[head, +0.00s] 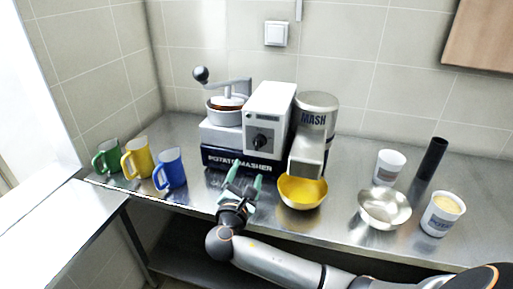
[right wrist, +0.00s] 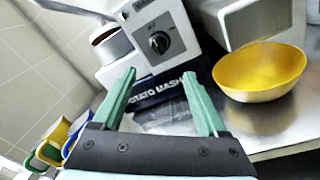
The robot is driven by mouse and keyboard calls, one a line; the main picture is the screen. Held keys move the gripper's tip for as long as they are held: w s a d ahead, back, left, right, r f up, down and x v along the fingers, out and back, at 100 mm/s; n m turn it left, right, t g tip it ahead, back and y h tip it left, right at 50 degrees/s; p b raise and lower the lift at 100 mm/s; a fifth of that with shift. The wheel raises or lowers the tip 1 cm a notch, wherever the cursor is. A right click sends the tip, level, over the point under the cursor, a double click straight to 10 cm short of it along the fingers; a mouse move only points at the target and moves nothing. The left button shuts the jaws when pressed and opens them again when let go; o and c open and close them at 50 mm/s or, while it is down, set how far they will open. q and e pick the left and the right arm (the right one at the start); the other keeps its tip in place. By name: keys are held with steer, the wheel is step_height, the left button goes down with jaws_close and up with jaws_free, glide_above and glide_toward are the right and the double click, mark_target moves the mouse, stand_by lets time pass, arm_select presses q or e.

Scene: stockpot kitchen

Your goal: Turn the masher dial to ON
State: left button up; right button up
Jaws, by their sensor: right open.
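The potato masher (head: 268,115) stands at the back of the steel counter, with a hopper and crank on its left and a MASH cylinder on its right. Its black dial (head: 261,140) is on the front of the white box; the dial also shows in the right wrist view (right wrist: 159,43). I cannot read its setting. My right gripper (head: 243,178) is open and empty in front of the masher's base, below the dial and apart from it. In the right wrist view its two green fingers (right wrist: 160,97) point toward the masher. My left gripper is not in view.
A yellow bowl (head: 302,191) sits under the spout, just right of my gripper. Green (head: 107,156), yellow (head: 136,158) and blue (head: 170,169) mugs stand at left. A metal bowl (head: 384,208), two white tubs (head: 389,167) and a black cylinder (head: 432,158) stand at right.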

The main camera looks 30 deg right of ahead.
mark_target(258, 146)
steer(key=x, duration=0.8)
steer(key=r+x, duration=0.1)
steer(key=x, duration=0.3)
steer(key=shift+d+p, duration=0.4)
jaws_close()
